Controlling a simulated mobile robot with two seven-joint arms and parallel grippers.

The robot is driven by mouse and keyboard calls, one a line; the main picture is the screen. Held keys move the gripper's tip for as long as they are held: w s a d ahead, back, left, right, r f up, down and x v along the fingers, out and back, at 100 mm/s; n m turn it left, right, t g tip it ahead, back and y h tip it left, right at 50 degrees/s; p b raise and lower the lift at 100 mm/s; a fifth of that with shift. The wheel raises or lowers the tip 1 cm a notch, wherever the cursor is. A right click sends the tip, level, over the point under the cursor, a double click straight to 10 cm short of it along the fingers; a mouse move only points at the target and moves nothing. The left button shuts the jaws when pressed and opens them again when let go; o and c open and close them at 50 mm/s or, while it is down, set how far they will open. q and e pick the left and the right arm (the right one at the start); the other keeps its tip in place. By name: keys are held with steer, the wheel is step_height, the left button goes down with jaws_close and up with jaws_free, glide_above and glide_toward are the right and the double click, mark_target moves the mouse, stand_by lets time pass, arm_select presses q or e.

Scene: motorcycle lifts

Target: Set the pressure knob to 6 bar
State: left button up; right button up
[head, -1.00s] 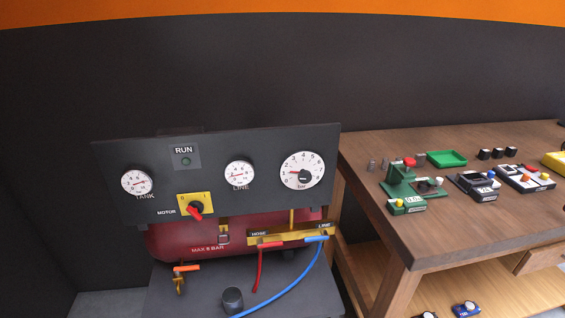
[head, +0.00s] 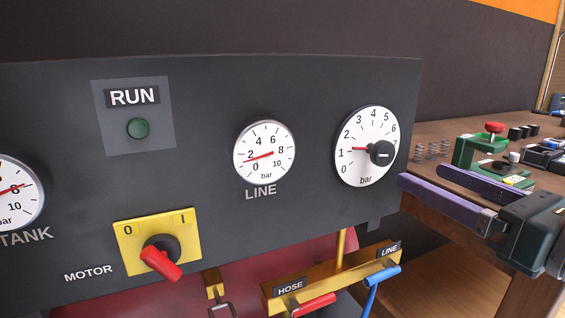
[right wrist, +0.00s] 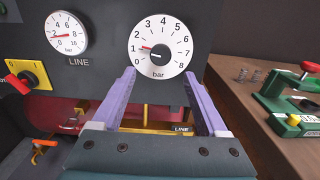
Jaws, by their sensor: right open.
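The pressure knob (head: 381,154) is a black round knob on a white dial (head: 365,125) marked 0 to 8 bar, at the panel's right. Its red pointer sits a little above the 1, between 1 and 2. In the right wrist view the knob (right wrist: 157,57) is straight ahead of the fingers. My right gripper (head: 420,173) is open and empty, its purple fingers below and to the right of the knob, apart from it. In the right wrist view its fingertips (right wrist: 158,73) point toward the dial's lower edge. My left gripper is not in view.
The LINE gauge (head: 264,148) reads just under 2 bar. A yellow motor switch (head: 130,238) with a red handle sits lower left, below the RUN lamp (head: 138,128). HOSE and LINE valves with red and blue handles lie below. A wooden bench (right wrist: 245,118) with tools stands right.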

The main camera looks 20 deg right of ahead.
mark_target(387, 157)
steer(key=w, duration=0.6)
steer(key=w+p, duration=0.1)
steer(key=w, duration=0.1)
steer(key=shift+w+a+r, duration=0.1)
steer(key=shift+w+a, duration=0.2)
steer(key=shift+w, duration=0.1)
jaws_close()
